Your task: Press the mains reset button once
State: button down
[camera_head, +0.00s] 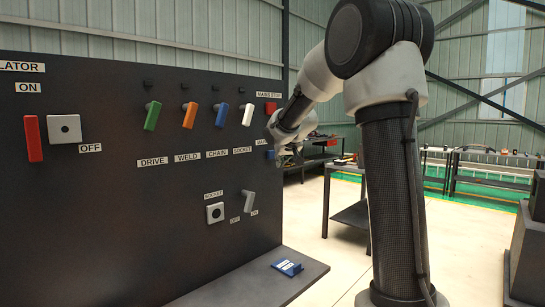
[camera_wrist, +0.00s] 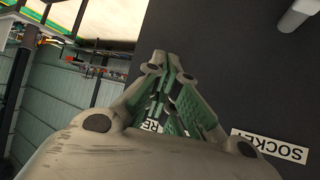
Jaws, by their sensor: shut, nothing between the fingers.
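A dark upright panel (camera_head: 90,200) carries the controls. A small blue button (camera_head: 270,154) sits at its right edge, under a label (camera_head: 262,142) that is partly hidden. My gripper (camera_head: 290,157) is shut and empty, right beside the blue button at the panel's right edge. I cannot tell whether it touches the button. In the wrist view my gripper (camera_wrist: 174,75) points at the dark panel, and its fingers cover most of a white label (camera_wrist: 152,126) showing "RE". The button is not visible in the wrist view.
A red button (camera_head: 270,107) labelled MAINS STOP sits above the blue one. Green, orange, blue and white levers (camera_head: 248,114) stick out to the left. A grey lever (camera_head: 249,200) and a socket (camera_head: 215,212) are lower. A blue item (camera_head: 287,267) lies on the ledge.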

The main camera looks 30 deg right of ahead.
jog(key=shift+w, duration=0.2)
jog(key=shift+w+a, duration=0.15)
jog(key=shift+w, duration=0.05)
jog(key=shift+w+a, duration=0.15)
jog(key=shift+w, duration=0.35)
dwell(0.7)
jog(key=shift+s, duration=0.1)
jog(key=shift+s+d, duration=0.3)
jog(key=shift+s, duration=0.5)
jog(key=s, duration=0.1)
jog(key=s+d, duration=0.1)
jog(key=s, duration=0.2)
jog(key=shift+s+d, duration=0.35)
dwell(0.7)
